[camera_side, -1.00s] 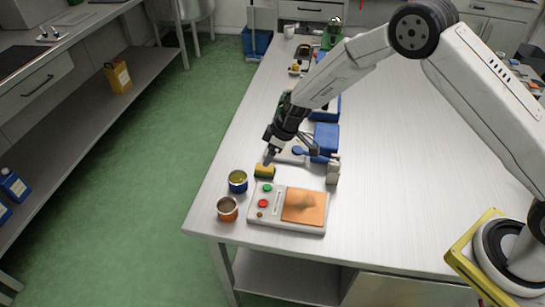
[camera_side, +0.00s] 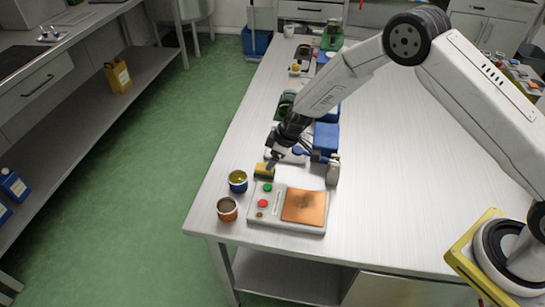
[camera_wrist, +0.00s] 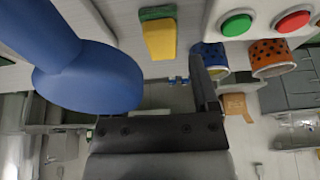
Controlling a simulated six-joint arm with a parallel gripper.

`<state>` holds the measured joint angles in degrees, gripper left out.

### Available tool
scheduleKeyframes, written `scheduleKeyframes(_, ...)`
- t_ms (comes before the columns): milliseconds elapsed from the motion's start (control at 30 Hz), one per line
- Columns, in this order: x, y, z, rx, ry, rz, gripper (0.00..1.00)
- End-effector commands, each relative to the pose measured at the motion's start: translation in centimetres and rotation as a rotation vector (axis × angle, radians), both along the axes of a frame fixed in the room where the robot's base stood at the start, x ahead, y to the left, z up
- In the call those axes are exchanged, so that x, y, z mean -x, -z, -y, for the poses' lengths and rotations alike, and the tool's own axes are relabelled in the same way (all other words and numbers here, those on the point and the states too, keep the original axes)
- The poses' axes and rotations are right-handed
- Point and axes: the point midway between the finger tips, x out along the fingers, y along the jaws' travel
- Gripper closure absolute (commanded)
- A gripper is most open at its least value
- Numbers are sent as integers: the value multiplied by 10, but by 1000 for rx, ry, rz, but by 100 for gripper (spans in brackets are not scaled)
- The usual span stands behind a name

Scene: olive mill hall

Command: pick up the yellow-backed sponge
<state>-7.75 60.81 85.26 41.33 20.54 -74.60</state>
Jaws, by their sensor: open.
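The yellow-backed sponge (camera_side: 264,171) lies on the table just behind the control box, beside the blue-and-yellow tin. In the wrist view the sponge (camera_wrist: 159,38) shows yellow with green along its edge, near the top centre. My gripper (camera_side: 291,159) is open and hangs over the table at the sponge's back right, with one finger close to the sponge in the side view. In the wrist view one dark finger (camera_wrist: 203,85) shows right of and below the sponge; the other finger is hard to make out. Nothing is seen between the jaws.
A control box (camera_side: 288,225) with buttons and an orange panel stands in front. The blue-and-yellow tin (camera_side: 238,181) and an orange tin (camera_side: 227,209) stand at its left. A blue round-ended object (camera_wrist: 90,75) looms in the wrist view. The table's right side is clear.

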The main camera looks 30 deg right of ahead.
Motion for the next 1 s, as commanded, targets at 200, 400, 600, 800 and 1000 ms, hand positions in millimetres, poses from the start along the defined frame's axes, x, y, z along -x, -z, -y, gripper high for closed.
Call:
scheduleKeyframes(200,-1,3,-1,0,0,0,24)
scheduleKeyframes(400,-4,17,-5,0,1,-1,24)
scheduleKeyframes(600,-9,36,-11,0,1,-1,24)
scheduleKeyframes(800,-12,46,-14,0,1,0,24)
scheduleKeyframes(1000,-13,48,-15,1,1,0,24)
